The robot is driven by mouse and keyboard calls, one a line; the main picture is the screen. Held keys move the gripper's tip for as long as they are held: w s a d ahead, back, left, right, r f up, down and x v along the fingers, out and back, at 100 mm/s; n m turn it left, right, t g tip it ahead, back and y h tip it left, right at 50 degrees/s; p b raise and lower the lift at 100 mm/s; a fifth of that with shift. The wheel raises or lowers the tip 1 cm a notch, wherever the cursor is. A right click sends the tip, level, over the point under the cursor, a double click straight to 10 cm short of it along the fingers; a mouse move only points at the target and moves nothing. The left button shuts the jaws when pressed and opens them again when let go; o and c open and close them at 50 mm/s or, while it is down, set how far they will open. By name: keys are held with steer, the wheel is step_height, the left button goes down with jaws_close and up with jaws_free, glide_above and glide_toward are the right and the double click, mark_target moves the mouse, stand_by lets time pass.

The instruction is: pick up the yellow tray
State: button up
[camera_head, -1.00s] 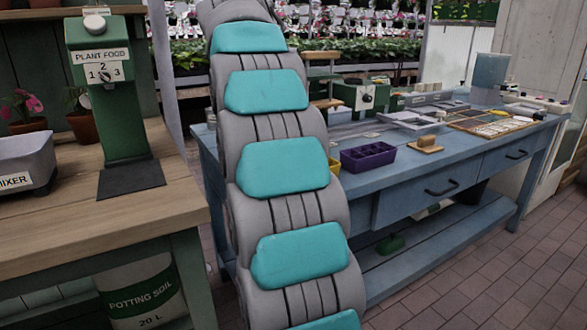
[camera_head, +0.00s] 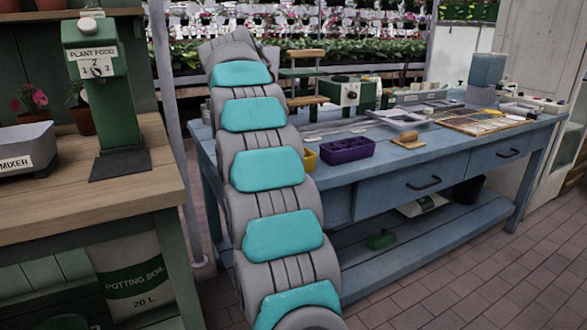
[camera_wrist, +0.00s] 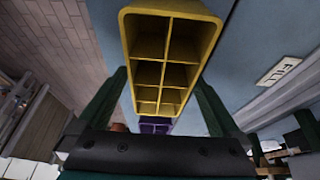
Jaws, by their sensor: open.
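The yellow tray (camera_wrist: 172,63) is a divided box with several empty compartments, seen from above in the wrist view. In the head view only a small piece of the yellow tray (camera_head: 310,160) shows on the blue bench, beside my arm, which hides the rest. My gripper (camera_wrist: 160,78) is open, with one dark green finger on each side of the tray's lower part in the wrist picture. I cannot tell whether the fingers touch the tray. In the head view my gripper is hidden behind my arm.
A purple divided tray (camera_head: 347,149) stands right of the yellow one on the blue bench (camera_head: 400,165). A wooden-topped brush or block (camera_head: 408,140) lies further right. A green machine (camera_head: 350,92) stands behind. A wooden bench (camera_head: 70,185) is at the left.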

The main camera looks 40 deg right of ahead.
steer(key=shift+f, duration=0.25)
steer(key=c, duration=1.1)
steer(key=shift+r, duration=0.1)
